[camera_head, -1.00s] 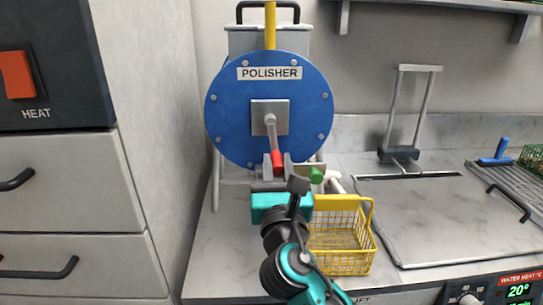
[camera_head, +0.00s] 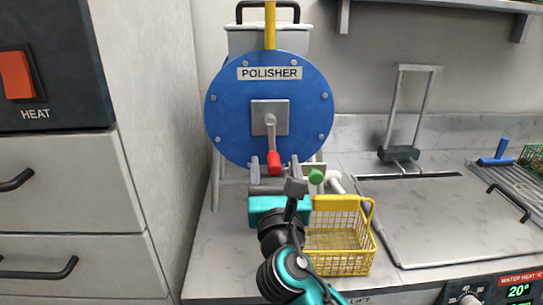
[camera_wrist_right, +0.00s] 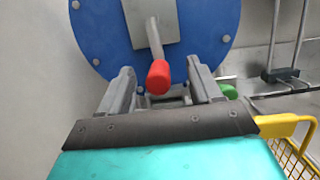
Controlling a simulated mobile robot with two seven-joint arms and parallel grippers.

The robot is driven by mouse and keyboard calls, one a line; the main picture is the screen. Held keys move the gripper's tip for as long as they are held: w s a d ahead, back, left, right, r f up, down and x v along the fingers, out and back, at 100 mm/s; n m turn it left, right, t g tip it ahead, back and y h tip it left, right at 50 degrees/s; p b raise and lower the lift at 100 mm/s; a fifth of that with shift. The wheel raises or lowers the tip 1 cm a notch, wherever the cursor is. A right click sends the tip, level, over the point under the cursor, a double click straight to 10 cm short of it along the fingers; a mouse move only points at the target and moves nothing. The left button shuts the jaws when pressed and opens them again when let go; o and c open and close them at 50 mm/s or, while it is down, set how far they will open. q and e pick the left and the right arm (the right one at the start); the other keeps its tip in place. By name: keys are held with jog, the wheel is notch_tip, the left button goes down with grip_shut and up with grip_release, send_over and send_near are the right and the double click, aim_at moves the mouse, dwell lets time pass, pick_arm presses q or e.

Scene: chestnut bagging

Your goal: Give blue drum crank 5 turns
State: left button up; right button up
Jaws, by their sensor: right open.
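The blue drum (camera_head: 230,120), labelled POLISHER, stands on the counter with its round face toward me. Its crank has a grey arm (camera_head: 270,132) hanging down from the square hub plate and a red handle (camera_head: 274,163) at the bottom. My right gripper (camera_head: 275,170) is open in front of the drum, with one finger on each side of the red handle and gaps between. In the right wrist view the red handle (camera_wrist_right: 159,77) sits between the two spread fingers, apart from both. My left gripper is not in view.
A yellow wire basket (camera_head: 340,240) stands just right of my right gripper, with a green knob (camera_head: 316,177) above it. A flat lid with a black handle (camera_head: 508,203) lies farther right. A grey cabinet (camera_head: 70,190) closes off the left side.

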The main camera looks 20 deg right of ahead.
jog(key=s+a, duration=0.2)
jog(key=s, duration=0.6)
jog(key=shift+a+p, duration=0.15)
jog(key=shift+p, duration=0.2)
jog(key=s+d+f+m+g, duration=0.2)
jog(key=d+f+m+g, duration=0.2)
jog(key=f+m, duration=0.3)
jog(key=s+d+f+m+g, duration=0.2)
jog(key=d+f+m+g, duration=0.15)
jog(key=f+m, duration=0.35)
jog(key=s+a+f+m+g+y, duration=0.1)
jog(key=s+f+m+g+y, duration=0.7)
jog(key=s+m, duration=0.75)
jog(key=w+a+f+t, duration=0.3)
jog(key=w+f+t, duration=0.3)
jog(key=w+f, duration=0.2)
notch_tip(320, 180, down, 3)
jog(key=shift+a+r+m, duration=0.1)
jog(key=shift+a+m, duration=0.1)
jog(key=shift+m, duration=0.15)
